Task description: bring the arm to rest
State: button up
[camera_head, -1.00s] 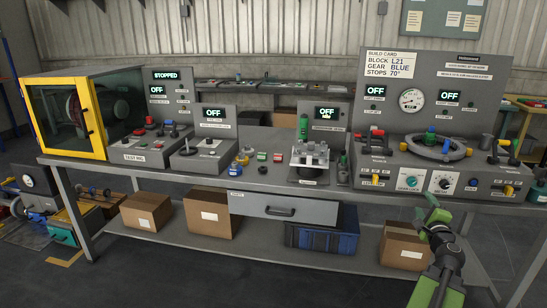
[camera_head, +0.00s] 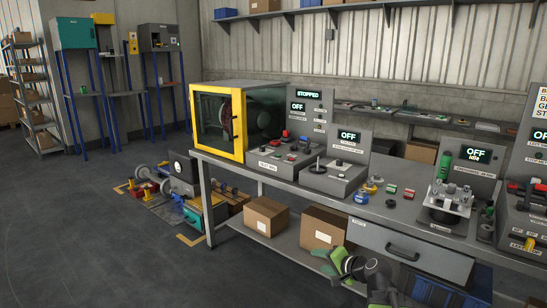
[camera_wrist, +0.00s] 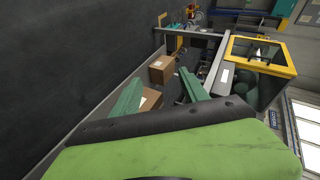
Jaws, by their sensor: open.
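My gripper (camera_head: 328,266) is low at the bottom of the head view, in front of the bench and its lower shelf. It points to the left and has nothing between its fingers. In the wrist view my gripper (camera_wrist: 160,88) shows two green fingers spread apart, with a cardboard box and the shelf beyond them. The arm is folded near the bottom edge of the head view, and its lower links are cut off by the frame.
The workbench (camera_head: 250,170) carries a yellow-framed test rig (camera_head: 218,120) reading STOPPED and control panels reading OFF. Cardboard boxes (camera_head: 265,215) sit on its lower shelf. Wheels and parts (camera_head: 150,185) lie on the floor at left. Open floor (camera_head: 90,250) fills the lower left.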

jog(key=s+a+f+n+g+h, duration=0.2)
jog(key=s+a+f+n+g, duration=0.4)
jog(key=s+a+f, duration=0.25)
jog(key=s+d+f+n+g+h, duration=0.2)
jog(key=s+d+f+g+h, duration=0.2)
jog(key=s+d, duration=0.35)
notch_tip(320, 180, up, 24)
jog(key=s+p, duration=0.1)
jog(key=p, duration=2.2)
jog(key=shift+s+g, duration=0.15)
jog(key=shift+g, duration=0.15)
